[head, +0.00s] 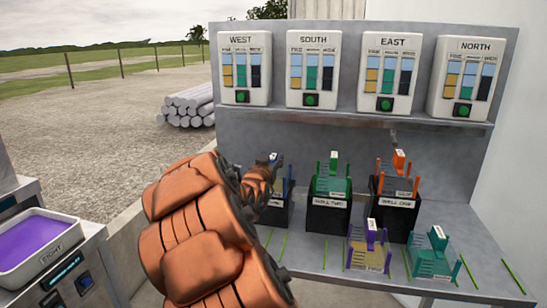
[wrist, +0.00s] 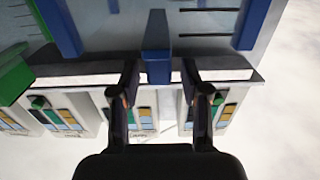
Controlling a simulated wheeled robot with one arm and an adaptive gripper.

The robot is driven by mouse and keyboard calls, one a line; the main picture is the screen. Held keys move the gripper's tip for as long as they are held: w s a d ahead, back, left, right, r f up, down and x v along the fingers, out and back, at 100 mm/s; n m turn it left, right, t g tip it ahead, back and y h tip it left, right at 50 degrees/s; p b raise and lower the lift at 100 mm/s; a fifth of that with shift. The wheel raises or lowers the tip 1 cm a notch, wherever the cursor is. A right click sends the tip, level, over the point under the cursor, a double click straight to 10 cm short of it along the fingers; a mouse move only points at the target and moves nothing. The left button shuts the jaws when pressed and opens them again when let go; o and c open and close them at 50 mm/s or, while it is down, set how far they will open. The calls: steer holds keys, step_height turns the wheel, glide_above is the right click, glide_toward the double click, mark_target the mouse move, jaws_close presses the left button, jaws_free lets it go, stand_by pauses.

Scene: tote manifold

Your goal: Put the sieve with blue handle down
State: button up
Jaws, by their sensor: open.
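The blue-handled sieve (head: 289,187) is in the left black holder (head: 277,217) on the grey bench, mostly hidden by my arm in the head view. In the wrist view its blue handle (wrist: 156,45) stands between my two fingertips. My gripper (wrist: 158,82) is open, with a gap on each side of the handle. My gripper (head: 273,164) also shows in the head view, at the sieve's top. Whether the sieve's base rests fully in the holder is hidden.
Sieves with a green handle (head: 331,184) and an orange handle (head: 400,163) stand in black holders to the right. Purple (head: 371,232) and teal (head: 437,240) ones stand in front. Dispenser boxes (head: 311,70) line the shelf above. A purple-filled tray (head: 38,240) is at left.

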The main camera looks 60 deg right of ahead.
steer(key=v, duration=0.7)
steer(key=shift+s+a, duration=0.15)
steer(key=shift+a, duration=0.2)
steer(key=w+a+f+n+t+y, duration=0.1)
steer(key=w+a+f+n+y, duration=0.3)
steer(key=a+f+y, duration=0.6)
steer(key=s+a+f+n+g+y, duration=0.1)
steer(key=a+f+y, duration=0.15)
steer(key=a, duration=0.75)
steer(key=a+f+n+y, duration=0.1)
steer(key=a+f+n, duration=0.15)
steer(key=a, duration=0.75)
steer(key=s+a+f+n+g+y, duration=0.2)
steer(key=s+a+f+g+y, duration=0.15)
steer(key=s+a, duration=0.6)
steer(key=s+a+n+g, duration=0.2)
steer(key=s+a+g, duration=0.1)
steer(key=s, duration=0.5)
steer(key=s+a+r+n+g, duration=0.1)
steer(key=s+a+n+g, duration=0.1)
steer(key=s, duration=0.6)
steer(key=shift+s+a+r+g, duration=0.3)
steer(key=shift+a+g, duration=0.15)
steer(key=shift+a, duration=0.1)
